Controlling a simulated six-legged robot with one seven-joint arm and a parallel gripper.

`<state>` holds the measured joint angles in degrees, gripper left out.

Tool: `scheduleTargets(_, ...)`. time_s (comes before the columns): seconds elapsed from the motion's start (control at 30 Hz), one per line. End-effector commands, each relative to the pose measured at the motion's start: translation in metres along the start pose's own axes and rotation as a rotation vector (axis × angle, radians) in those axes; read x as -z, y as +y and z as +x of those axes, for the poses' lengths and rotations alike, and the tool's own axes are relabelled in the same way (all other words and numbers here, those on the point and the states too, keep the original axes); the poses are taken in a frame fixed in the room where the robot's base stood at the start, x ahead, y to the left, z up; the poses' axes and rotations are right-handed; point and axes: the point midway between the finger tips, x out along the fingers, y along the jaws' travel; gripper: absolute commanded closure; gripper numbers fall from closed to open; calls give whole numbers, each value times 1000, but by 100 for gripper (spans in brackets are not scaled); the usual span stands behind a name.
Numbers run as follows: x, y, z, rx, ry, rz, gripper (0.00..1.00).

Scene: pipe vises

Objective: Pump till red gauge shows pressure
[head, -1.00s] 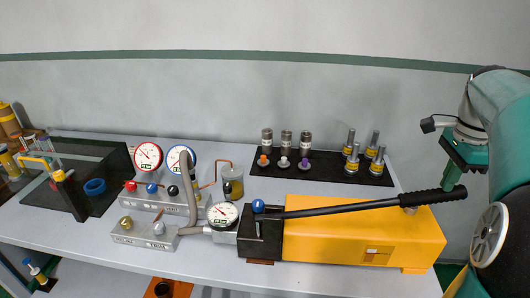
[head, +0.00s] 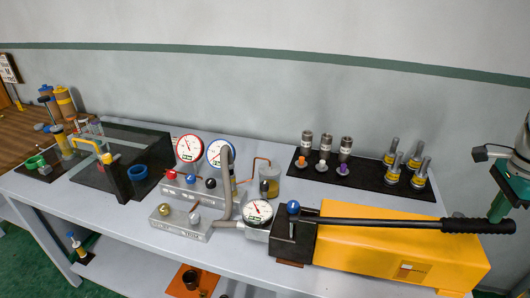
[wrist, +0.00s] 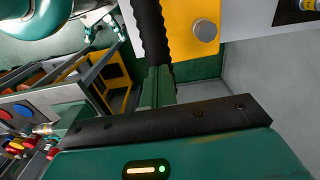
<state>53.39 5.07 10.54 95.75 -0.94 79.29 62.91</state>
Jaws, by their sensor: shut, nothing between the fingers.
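The red-rimmed gauge (head: 189,148) stands left of the blue-rimmed gauge (head: 220,153) on a silver manifold; its needle is too small to read surely. The yellow hand pump (head: 365,247) has a long black lever (head: 385,224) lying low, nearly level, along its top. A third gauge (head: 258,212) sits beside the pump's black head. My green gripper (head: 497,207) is at the lever's ribbed grip (head: 478,226), at the right. In the wrist view the shut fingers (wrist: 158,82) appear right by the ribbed grip (wrist: 152,32); I cannot tell whether they touch it.
Red, blue and black valve knobs (head: 190,179) line the manifold. A black mat (head: 360,177) with fittings and bolts lies behind the pump. A dark tray (head: 115,172) is at left. The bench (head: 150,247) has bare room at its front left.

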Motion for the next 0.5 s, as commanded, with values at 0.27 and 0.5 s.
scheduleTargets(0.27,2,0,8,-1,-1,0,100)
scheduleTargets(0.5,3,0,14,0,0,1,100)
